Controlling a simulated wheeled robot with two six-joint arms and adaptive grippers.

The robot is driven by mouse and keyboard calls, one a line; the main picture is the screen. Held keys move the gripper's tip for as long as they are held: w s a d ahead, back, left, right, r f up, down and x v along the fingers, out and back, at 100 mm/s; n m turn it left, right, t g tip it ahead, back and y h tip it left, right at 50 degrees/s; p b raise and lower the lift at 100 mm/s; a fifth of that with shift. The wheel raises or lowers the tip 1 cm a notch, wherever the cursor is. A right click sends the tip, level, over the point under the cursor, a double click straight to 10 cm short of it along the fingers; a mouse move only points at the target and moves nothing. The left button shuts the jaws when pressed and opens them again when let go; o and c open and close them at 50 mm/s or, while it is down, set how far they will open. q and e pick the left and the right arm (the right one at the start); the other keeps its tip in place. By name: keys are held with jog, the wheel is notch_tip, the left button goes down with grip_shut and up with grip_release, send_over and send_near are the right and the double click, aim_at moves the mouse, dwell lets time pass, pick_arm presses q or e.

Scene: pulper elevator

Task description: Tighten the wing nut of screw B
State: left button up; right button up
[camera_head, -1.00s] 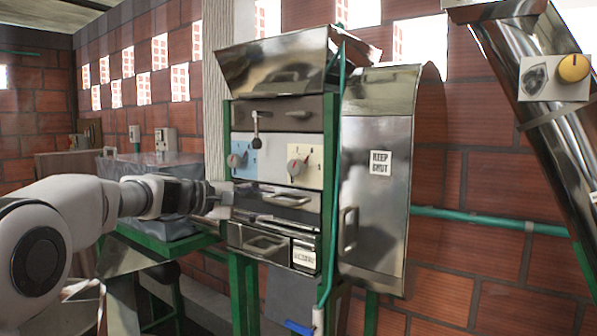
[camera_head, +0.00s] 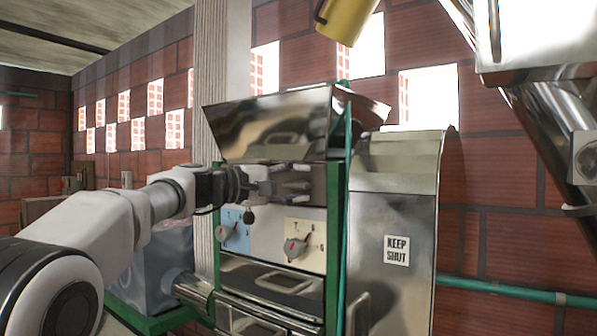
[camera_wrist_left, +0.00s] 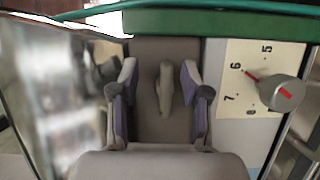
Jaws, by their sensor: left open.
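My left gripper (camera_head: 284,180) is raised in front of the brown panel (camera_head: 318,199) below the metal hopper (camera_head: 265,125). It is open in the left wrist view (camera_wrist_left: 160,100), with a finger on each side of a narrow grey-brown wing-shaped piece (camera_wrist_left: 166,85), which looks like a wing nut. A gap shows on both sides of this piece, so the fingers look apart from it. No letter marking the screw can be read. In the head view my gripper hides this piece. My right gripper is not in view.
Below the panel are a numbered dial (camera_head: 295,248), also in the wrist view (camera_wrist_left: 282,92), and a blue-plated dial (camera_head: 228,233). A dark ball knob (camera_head: 249,215) hangs near my gripper. A metal cover (camera_head: 392,205) marked KEEP SHUT stands to the right.

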pick_arm(q)
jog(key=shift+w+d+f, duration=0.1)
jog(key=shift+w+f, duration=0.1)
jog(key=shift+w, duration=0.3)
jog(key=shift+w+d+f, duration=0.1)
jog(key=shift+w+f, duration=0.1)
jog(key=shift+w, duration=0.25)
jog(key=shift+w+a+f, duration=0.1)
jog(key=shift+a, duration=0.1)
jog(key=shift+s, duration=0.25)
jog(key=shift+s+r, duration=0.2)
jog(key=shift+r, duration=0.05)
jog(key=c, duration=0.4)
grip_shut()
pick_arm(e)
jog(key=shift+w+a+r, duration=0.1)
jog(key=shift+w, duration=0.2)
